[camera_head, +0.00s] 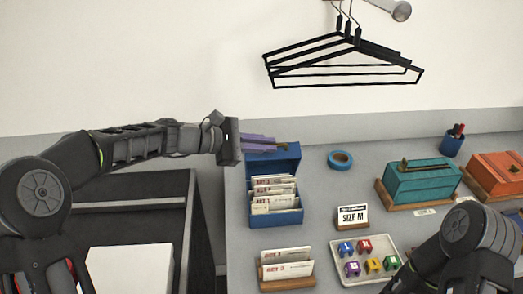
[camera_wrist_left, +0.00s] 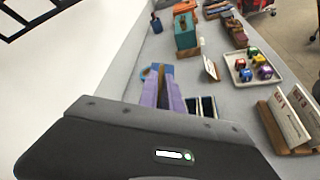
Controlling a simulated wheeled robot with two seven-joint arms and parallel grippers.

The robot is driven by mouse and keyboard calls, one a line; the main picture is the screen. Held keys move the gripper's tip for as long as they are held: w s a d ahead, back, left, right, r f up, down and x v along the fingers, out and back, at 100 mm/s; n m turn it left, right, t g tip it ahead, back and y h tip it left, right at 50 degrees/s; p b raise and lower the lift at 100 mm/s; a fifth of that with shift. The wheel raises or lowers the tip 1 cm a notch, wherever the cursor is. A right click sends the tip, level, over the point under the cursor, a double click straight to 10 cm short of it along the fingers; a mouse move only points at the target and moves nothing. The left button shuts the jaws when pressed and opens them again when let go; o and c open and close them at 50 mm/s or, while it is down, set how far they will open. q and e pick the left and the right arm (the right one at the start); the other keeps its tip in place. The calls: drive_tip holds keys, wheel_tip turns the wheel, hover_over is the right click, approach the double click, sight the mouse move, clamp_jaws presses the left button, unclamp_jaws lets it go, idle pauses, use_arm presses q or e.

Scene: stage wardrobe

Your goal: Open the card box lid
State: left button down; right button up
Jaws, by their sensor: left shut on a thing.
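The blue card box (camera_head: 277,217) stands on the grey counter with several white cards (camera_head: 272,191) upright inside. Its blue lid (camera_head: 288,158) stands raised at the back of the box, so the inside shows. My left gripper (camera_head: 276,146) reaches in from the left, its purple fingers at the lid's top edge, shut on the lid. The purple fingers (camera_wrist_left: 168,92) also show in the left wrist view, where the gripper body hides most of the box. My right arm shows at lower right; its gripper is out of view.
A "SIZE M" sign (camera_head: 352,217), a tray (camera_head: 347,273) of several coloured cubes and a card holder (camera_head: 287,283) stand near the box. Blue tape (camera_head: 340,160), a teal box (camera_head: 422,181) and an orange box (camera_head: 497,174) are farther right. Black hangers (camera_head: 345,66) hang above.

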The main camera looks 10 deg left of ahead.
use_arm(q)
drive_tip(key=w+a+n+g+p, duration=0.3)
drive_tip(key=w+n+p, duration=0.1)
drive_tip(key=w, duration=0.7)
drive_tip(key=shift+w+f, duration=0.2)
drive_tip(key=shift+f, duration=0.25)
drive_tip(key=c, duration=1.5)
unclamp_jaws()
drive_tip(key=shift+s+r, duration=0.1)
drive_tip(key=shift+r, duration=0.05)
